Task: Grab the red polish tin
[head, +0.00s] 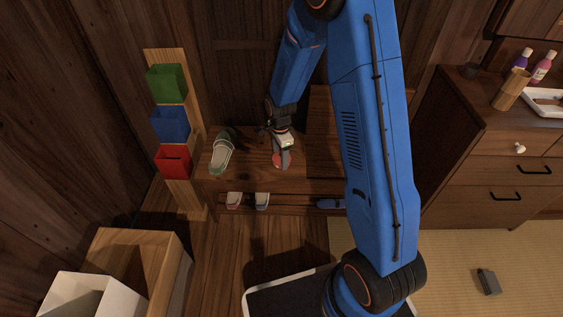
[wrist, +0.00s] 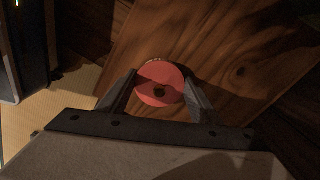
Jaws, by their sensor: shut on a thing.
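The red polish tin (wrist: 160,84) shows in the wrist view as a round red disc with a dark spot near its middle. My gripper (wrist: 158,98) is shut on it, with one finger on each side. Behind the tin is a brown wooden board surface; I cannot tell whether the tin touches it. In the head view my gripper (head: 281,160) is over the wooden shelf top, and a small bit of the tin shows at its fingertips.
A green slipper (head: 222,150) lies left of my gripper on the shelf (head: 240,183). More footwear sits on the lower shelf. Green (head: 166,83), blue (head: 170,124) and red (head: 174,161) boxes hang on a board at left. A drawer cabinet (head: 485,170) stands at right.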

